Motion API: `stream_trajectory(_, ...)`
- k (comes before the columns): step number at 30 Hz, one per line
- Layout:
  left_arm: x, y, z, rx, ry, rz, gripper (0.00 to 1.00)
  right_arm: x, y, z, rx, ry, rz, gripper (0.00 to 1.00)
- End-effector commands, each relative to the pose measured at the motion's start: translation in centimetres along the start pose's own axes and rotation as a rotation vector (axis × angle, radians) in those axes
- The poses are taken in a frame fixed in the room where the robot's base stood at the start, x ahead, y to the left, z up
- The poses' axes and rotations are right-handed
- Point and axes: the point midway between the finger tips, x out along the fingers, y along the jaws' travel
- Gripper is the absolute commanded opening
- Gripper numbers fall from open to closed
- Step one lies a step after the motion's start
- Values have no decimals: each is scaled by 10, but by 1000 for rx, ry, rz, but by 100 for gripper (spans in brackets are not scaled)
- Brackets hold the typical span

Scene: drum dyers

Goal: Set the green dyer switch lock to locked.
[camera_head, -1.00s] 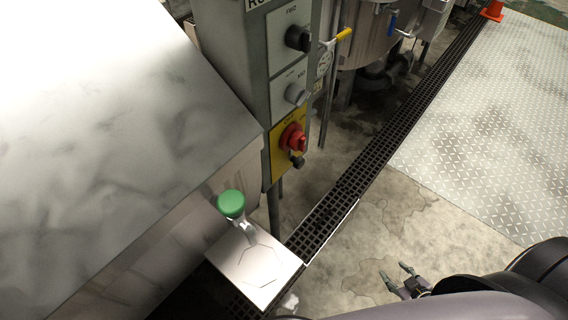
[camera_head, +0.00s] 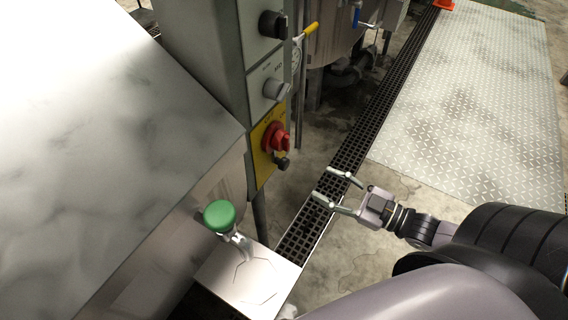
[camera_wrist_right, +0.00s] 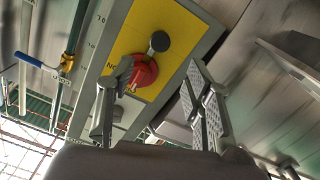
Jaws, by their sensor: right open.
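A grey control box (camera_head: 203,62) carries a yellow plate (camera_head: 261,167) with a red rotary switch (camera_head: 275,138). A small dark knob (camera_head: 281,162), which may be the switch lock, sits just below the red switch. In the right wrist view, the red switch (camera_wrist_right: 143,73) and the round dark knob (camera_wrist_right: 159,41) show on the yellow plate (camera_wrist_right: 184,45). My right gripper (camera_head: 322,184) is open and empty, right of and apart from the plate in the head view. In the right wrist view, its fingers (camera_wrist_right: 158,72) spread either side of the red switch. My left gripper is not in view.
A green-capped handle (camera_head: 220,216) stands over a metal plate (camera_head: 247,284) below the box. A black knob (camera_head: 272,24) and a grey knob (camera_head: 275,89) are above the yellow plate. A large metal housing (camera_head: 90,140) fills the left.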

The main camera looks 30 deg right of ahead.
Motion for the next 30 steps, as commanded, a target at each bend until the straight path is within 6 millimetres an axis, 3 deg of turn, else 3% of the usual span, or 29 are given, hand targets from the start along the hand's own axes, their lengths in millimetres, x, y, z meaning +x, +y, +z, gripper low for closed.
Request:
stream_trajectory(18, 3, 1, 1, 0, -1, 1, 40, 101, 1, 0, -1, 2, 1, 47)
stream_trajectory(24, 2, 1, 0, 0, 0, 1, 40, 118, 0, 0, 0, -1, 1, 47)
stream_trajectory(30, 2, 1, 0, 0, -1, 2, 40, 123, 0, 1, 0, -2, 0, 47)
